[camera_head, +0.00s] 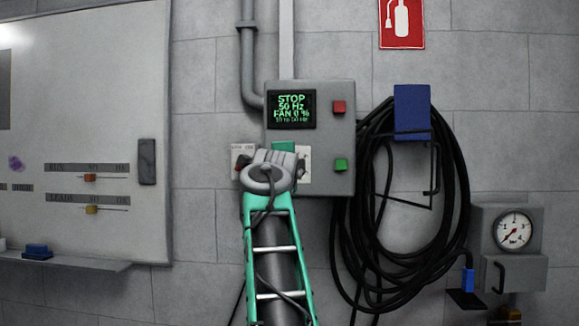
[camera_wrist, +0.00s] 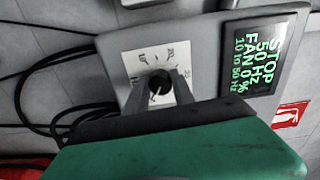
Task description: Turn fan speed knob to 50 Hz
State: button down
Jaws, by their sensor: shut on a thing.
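The knob (camera_wrist: 160,86) is small and black, on a white dial plate (camera_wrist: 138,64) with printed marks, in the wrist view. My gripper (camera_wrist: 160,88) has its two grey fingers shut on the knob, one on each side. In the head view my gripper (camera_head: 285,150) covers the knob, and only the right part of the dial plate (camera_head: 304,164) shows. The display (camera_head: 291,109) on the grey control box (camera_head: 340,92) reads "STOP", "50 Hz", "FAN 0 %" and a small line like "10 to 50 Hz". The wrist view shows the same text on the display (camera_wrist: 262,60).
A red button (camera_head: 339,107) and a green button (camera_head: 341,165) are on the box's right side. A smaller box with a pale label (camera_head: 243,150) is just left. Coiled black hose (camera_head: 400,220) hangs close on the right, beyond it a gauge (camera_head: 513,231). A whiteboard (camera_head: 90,115) is at left.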

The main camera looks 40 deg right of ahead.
jog(key=c, duration=1.1)
grip_release()
jog(key=shift+o, duration=0.2)
jog(key=shift+a, duration=0.1)
jog(key=b+v, duration=0.2)
jog(key=v, duration=0.5)
jog(key=shift+s+a, duration=0.25)
